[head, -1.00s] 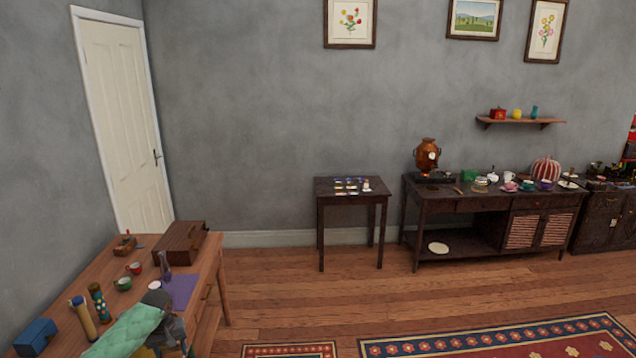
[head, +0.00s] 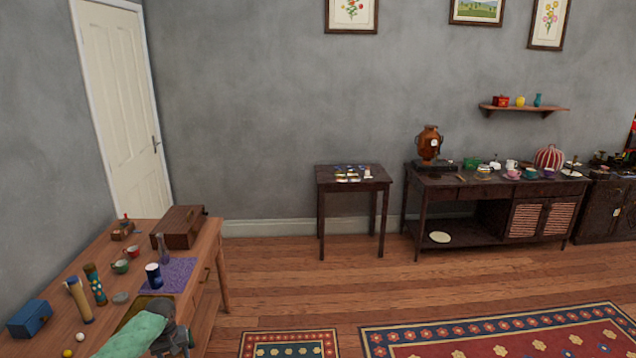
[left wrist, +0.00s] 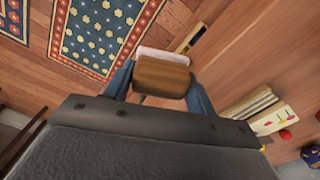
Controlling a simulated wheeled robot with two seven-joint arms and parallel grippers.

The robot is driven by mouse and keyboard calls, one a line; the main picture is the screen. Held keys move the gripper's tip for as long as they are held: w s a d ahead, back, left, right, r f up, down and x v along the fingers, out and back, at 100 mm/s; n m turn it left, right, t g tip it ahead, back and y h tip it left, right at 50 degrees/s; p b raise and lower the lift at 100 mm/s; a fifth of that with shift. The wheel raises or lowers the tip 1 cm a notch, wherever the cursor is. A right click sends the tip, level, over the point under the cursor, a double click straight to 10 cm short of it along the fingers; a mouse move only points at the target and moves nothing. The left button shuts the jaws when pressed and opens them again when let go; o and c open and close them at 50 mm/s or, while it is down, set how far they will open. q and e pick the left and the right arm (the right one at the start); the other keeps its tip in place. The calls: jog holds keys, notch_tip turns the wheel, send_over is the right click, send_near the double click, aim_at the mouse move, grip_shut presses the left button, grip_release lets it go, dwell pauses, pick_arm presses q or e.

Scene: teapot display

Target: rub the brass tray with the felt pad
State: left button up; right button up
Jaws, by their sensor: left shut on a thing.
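My left gripper (head: 168,338) is low over the front of the wooden table in the head view, at the end of a green-sleeved arm. In the left wrist view its blue fingers (left wrist: 162,82) are shut on the sides of a wooden block with a pale pinkish layer, which looks like the felt pad (left wrist: 163,72). A brownish-gold flat patch (head: 148,303) shows just behind the gripper in the head view. It may be the brass tray, but the arm hides most of it. I cannot tell whether the pad touches it. My right gripper is not in view.
On the table, a dark blue mug (head: 154,275) stands on a purple cloth (head: 180,273) beside a glass bottle (head: 163,248). A grey stone-like thing (head: 121,298), two tubes, cups, a blue box (head: 29,318) and a wooden case (head: 180,228) stand around.

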pick_arm(q)
notch_tip(320, 180, down, 8)
jog(key=b, duration=0.5)
jog(key=shift+s+d, duration=0.15)
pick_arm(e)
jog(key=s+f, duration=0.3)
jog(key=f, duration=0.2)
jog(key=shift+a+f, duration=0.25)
pick_arm(q)
jog(key=shift+d+r, duration=0.1)
